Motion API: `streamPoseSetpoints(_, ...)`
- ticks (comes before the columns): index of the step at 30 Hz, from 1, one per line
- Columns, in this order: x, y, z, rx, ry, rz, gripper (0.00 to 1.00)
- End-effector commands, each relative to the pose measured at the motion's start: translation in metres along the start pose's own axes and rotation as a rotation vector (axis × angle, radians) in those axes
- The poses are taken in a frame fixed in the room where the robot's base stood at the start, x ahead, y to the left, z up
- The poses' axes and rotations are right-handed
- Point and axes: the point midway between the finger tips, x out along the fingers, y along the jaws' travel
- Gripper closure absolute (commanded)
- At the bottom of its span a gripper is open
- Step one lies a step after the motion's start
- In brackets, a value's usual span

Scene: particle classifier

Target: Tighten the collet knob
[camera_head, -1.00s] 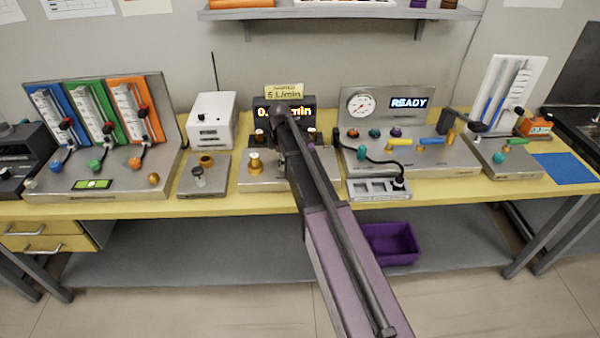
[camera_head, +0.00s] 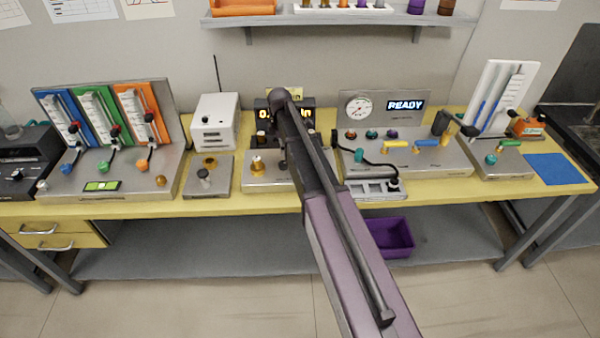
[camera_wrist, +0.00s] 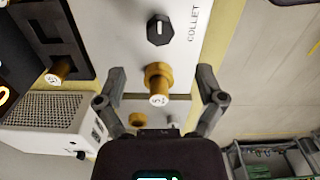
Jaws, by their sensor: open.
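In the wrist view, a black knob (camera_wrist: 159,29) with a white pointer mark sits on a light panel next to the printed word COLLET. Below it, a brass fitting with a pale marked end (camera_wrist: 159,86) stands between the spread fingers of my gripper (camera_wrist: 161,71). The fingers are open, one on each side of the brass fitting, with gaps to it. The black knob lies beyond the fingertips. In the head view, my arm covers the gripper and part of the middle station; a brass fitting (camera_head: 257,166) shows on that station left of the arm.
Another brass fitting (camera_wrist: 60,70) and a white vented box (camera_wrist: 45,122) are at the left of the wrist view. In the head view, the flowmeter panel (camera_head: 108,125) stands left, the READY gauge panel (camera_head: 372,103) right. A purple bin (camera_head: 390,238) is on the lower shelf.

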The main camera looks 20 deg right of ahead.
Motion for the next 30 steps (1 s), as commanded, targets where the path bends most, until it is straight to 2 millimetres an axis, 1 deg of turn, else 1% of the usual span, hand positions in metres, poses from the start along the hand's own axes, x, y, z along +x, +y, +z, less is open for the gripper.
streamPoseSetpoints(1, -0.009, 0.0, 0.0, 0.0, 0.0, 0.0, 0.12)
streamPoseSetpoints(20, -0.062, 0.0, 0.0, 0.0, 0.0, -0.001, 0.12)
streamPoseSetpoints(21, -0.064, -0.002, 0.0, 0.005, 0.0, -0.001, 0.12)
streamPoseSetpoints(23, -0.059, -0.014, 0.002, 0.051, 0.0, -0.001, 0.12)
streamPoseSetpoints(30, -0.06, -0.044, 0.006, 0.217, 0.0, -0.001, 0.12)
